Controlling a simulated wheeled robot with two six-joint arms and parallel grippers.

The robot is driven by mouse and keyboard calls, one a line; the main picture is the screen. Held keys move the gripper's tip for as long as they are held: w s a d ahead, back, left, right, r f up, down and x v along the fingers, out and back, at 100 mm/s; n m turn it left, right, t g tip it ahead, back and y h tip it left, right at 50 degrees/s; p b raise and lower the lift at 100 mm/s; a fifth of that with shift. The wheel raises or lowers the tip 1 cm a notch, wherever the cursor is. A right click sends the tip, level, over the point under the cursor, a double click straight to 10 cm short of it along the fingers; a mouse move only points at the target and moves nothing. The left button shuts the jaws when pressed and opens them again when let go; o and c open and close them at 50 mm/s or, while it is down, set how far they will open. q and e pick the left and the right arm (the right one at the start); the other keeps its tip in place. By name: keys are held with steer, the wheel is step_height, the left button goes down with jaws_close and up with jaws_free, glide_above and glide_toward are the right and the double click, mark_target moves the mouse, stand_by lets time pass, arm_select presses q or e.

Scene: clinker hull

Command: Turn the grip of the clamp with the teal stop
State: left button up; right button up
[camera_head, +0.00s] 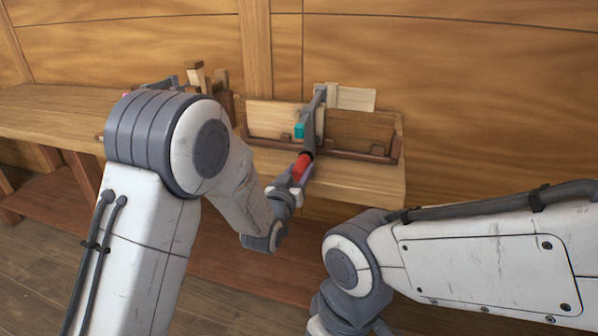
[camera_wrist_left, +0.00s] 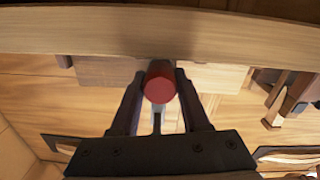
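The clamp (camera_head: 309,135) with the teal stop (camera_head: 299,131) has a grey bar and stands at the wooden rack on the shelf. Its red grip (camera_head: 303,165) points toward me at the near end. My left gripper (camera_head: 299,177) is at this grip. In the left wrist view the round red end of the grip (camera_wrist_left: 159,82) sits between the two dark fingers (camera_wrist_left: 160,95), which close against its sides. The wrist view hides most of the clamp behind the grip. My right arm reaches in from the right, with its fingers out of view.
A wooden rack (camera_head: 396,143) holds pale and dark boards on the shelf (camera_head: 375,181). Another grey clamp (camera_head: 168,84) with wooden blocks lies farther left, partly behind my left arm. A plank wall (camera_head: 450,90) rises behind the shelf. A lower ledge (camera_head: 235,270) runs below.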

arm_select(q)
jaws_close()
steer(key=m+b, duration=0.2)
steer(key=shift+f+m+y, duration=0.1)
steer(key=shift+m+y, duration=0.2)
steer(key=shift+m+t+y+b, duration=0.35)
steer(key=shift+m+b, duration=0.5)
steer(key=shift+m, duration=0.65)
steer(key=o, duration=0.8)
jaws_free()
